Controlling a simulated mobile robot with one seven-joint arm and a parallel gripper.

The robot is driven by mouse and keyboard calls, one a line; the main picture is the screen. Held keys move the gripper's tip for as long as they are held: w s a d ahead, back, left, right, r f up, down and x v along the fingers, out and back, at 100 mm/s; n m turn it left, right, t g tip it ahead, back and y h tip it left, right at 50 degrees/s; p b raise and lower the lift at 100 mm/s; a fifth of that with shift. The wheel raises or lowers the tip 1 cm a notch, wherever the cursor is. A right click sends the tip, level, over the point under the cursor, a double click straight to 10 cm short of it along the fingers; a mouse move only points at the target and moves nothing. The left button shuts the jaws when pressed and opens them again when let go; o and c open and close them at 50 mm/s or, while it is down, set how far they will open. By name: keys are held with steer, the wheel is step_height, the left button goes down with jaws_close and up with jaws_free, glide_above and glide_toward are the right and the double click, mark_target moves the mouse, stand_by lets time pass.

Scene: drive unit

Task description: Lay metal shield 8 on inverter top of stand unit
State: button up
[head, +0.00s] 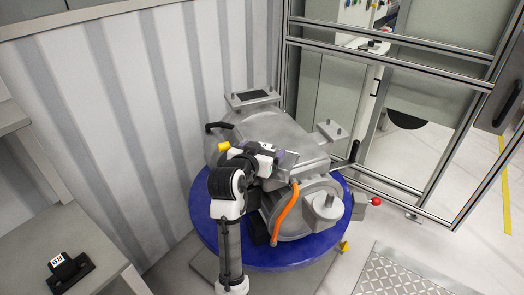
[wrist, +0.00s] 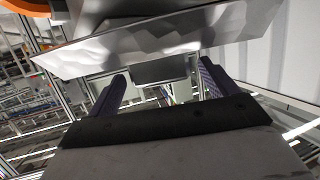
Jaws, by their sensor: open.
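The drive unit (head: 285,130), a grey metal housing, stands on a round blue stand (head: 205,228). My gripper (head: 279,156) is over the middle of the unit, left of its centre. In the wrist view its two purple fingers (wrist: 162,88) are spread apart. A shiny grey metal sheet (wrist: 170,42) spans the top of the wrist view, close to the fingertips. A small grey block (wrist: 160,70) shows in the gap between the fingers; I cannot tell whether they touch it. I cannot tell which metal piece is shield 8. My arm hides part of the unit.
An orange hose (head: 285,214) curves over the unit's front. A red knob (head: 376,201) sticks out at the right. A grey bench (head: 70,245) with a black labelled part (head: 68,270) is at lower left. A metal-framed enclosure (head: 400,70) stands behind right. A corrugated wall (head: 120,120) closes the left.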

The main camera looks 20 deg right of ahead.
steer(key=shift+r, duration=0.3)
steer(key=b+v, duration=0.2)
steer(key=v, duration=1)
